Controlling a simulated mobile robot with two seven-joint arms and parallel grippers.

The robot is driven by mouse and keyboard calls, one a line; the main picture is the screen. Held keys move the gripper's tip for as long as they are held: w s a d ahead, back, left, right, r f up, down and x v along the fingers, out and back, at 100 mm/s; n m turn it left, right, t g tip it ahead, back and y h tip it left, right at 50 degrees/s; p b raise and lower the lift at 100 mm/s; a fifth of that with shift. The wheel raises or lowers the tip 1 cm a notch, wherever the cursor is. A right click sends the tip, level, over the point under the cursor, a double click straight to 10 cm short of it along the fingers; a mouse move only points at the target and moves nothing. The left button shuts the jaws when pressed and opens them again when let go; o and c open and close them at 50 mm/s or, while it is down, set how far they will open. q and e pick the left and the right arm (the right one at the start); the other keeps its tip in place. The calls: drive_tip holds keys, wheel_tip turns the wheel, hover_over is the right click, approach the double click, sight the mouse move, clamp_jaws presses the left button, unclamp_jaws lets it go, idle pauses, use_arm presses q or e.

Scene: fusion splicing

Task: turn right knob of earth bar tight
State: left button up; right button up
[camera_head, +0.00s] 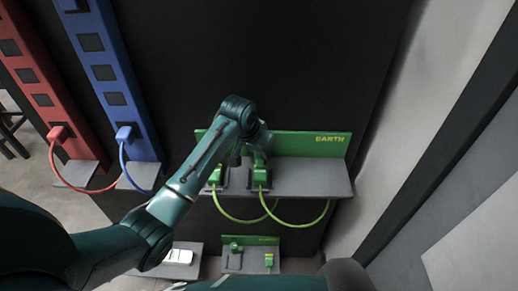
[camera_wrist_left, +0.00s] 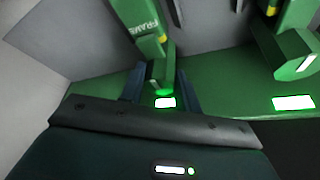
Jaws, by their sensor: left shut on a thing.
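The green earth bar (camera_head: 305,145) is marked EARTH and stands at the back of a grey shelf. My left arm reaches across from the left, and my left gripper (camera_head: 258,152) is at the right one of two green cable clamps (camera_head: 261,178). In the left wrist view, my left gripper (camera_wrist_left: 160,88) has its dark fingers on both sides of the right green knob (camera_wrist_left: 162,74), shut on it. A green part lettered FRAME (camera_wrist_left: 143,28) is beside that knob. The left knob (camera_wrist_left: 295,55) is free. My right gripper is out of view.
Two green cables (camera_head: 285,222) loop below the grey shelf (camera_head: 315,180). A red bar (camera_head: 50,90) and a blue bar (camera_head: 112,75) stand at the left. A pale wall is at the right.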

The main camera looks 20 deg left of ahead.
use_arm(q)
drive_tip(key=o, duration=1)
drive_tip(key=shift+a+r, duration=0.1)
drive_tip(key=shift+n, duration=0.3)
